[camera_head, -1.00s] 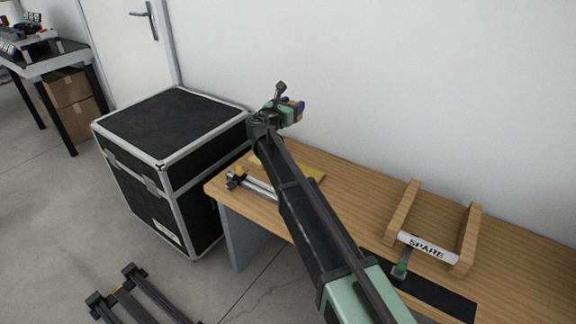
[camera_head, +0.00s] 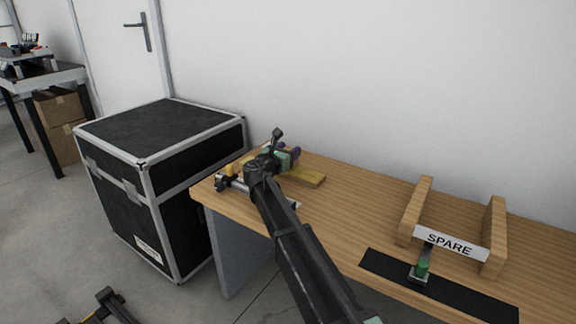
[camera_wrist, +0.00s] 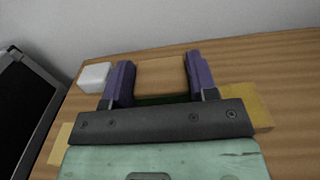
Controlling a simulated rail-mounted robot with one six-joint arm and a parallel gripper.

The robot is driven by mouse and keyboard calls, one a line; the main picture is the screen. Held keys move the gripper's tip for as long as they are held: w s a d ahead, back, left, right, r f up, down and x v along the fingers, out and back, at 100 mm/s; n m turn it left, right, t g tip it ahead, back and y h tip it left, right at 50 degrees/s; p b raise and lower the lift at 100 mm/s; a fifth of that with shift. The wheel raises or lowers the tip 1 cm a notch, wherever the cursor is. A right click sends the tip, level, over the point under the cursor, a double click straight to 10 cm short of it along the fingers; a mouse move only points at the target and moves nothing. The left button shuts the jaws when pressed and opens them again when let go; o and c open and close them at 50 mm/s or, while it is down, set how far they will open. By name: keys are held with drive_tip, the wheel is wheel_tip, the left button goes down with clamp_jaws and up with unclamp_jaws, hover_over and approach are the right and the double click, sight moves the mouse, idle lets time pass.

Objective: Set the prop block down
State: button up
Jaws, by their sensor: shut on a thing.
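My gripper (camera_wrist: 160,80) has two purple fingers and is shut on a tan wooden block (camera_wrist: 160,73), the prop block, which sits between them in the wrist view. In the head view my gripper (camera_head: 289,154) is low over the far left part of the wooden bench (camera_head: 350,215), and the block is mostly hidden there. A yellow patch (camera_head: 306,178) lies on the bench just right of my gripper; it also shows in the wrist view (camera_wrist: 248,106). I cannot tell whether the block touches the bench.
A white block (camera_wrist: 94,77) lies beside the left finger. A metal-and-yellow fixture (camera_head: 227,180) sits at the bench's left end. A wooden SPARE holder (camera_head: 410,218) and a green-topped tool (camera_head: 421,270) on a dark strip (camera_head: 470,293) are right. A black case (camera_head: 165,135) stands left.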

drive_tip(key=shift+f, duration=0.95)
drive_tip(key=shift+r, duration=0.3)
drive_tip(key=shift+f, duration=0.25)
drive_tip(key=o, duration=0.9)
drive_tip(key=shift+r, duration=0.1)
drive_tip(key=shift+o, duration=0.2)
drive_tip(key=shift+r+p, duration=0.3)
drive_tip(key=shift+r, duration=0.05)
drive_tip(key=v, duration=1.2)
drive_tip(key=shift+f, duration=0.25)
